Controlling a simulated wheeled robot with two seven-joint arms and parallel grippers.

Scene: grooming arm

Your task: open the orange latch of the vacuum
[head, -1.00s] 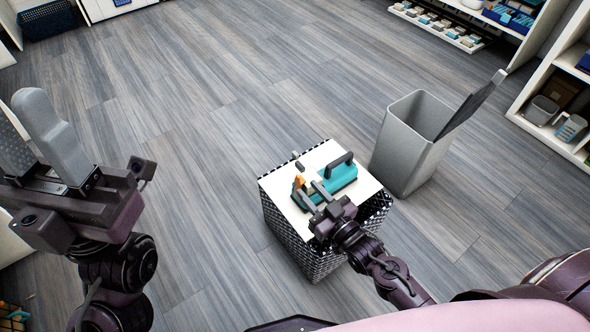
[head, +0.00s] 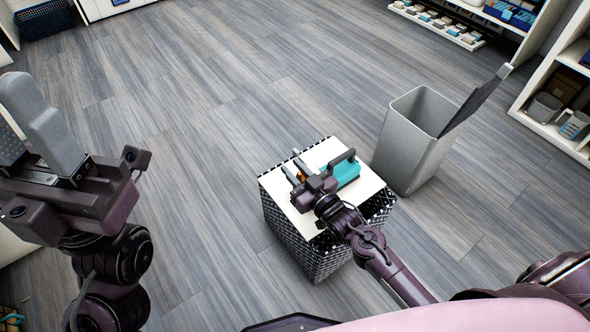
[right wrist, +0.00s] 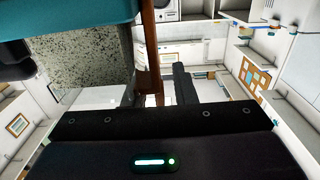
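The teal vacuum (head: 346,172) with a dark handle lies on a white board on top of a patterned box. My right gripper (head: 296,168) is over its left end and hides much of it. A small bit of the orange latch (head: 302,176) shows between the fingers. In the right wrist view the teal body (right wrist: 60,32) fills the upper left, and the latch (right wrist: 148,45) shows as a brown-orange strip in the gap between the fingers. The right gripper is open; contact with the latch cannot be told. My left gripper (head: 22,115) is open and empty, far to the left.
The patterned box (head: 290,238) stands alone on the wood floor, with its white top (head: 361,200) partly bare. A grey bin (head: 410,150) with a raised lid stands close to its right. Shelves line the right edge.

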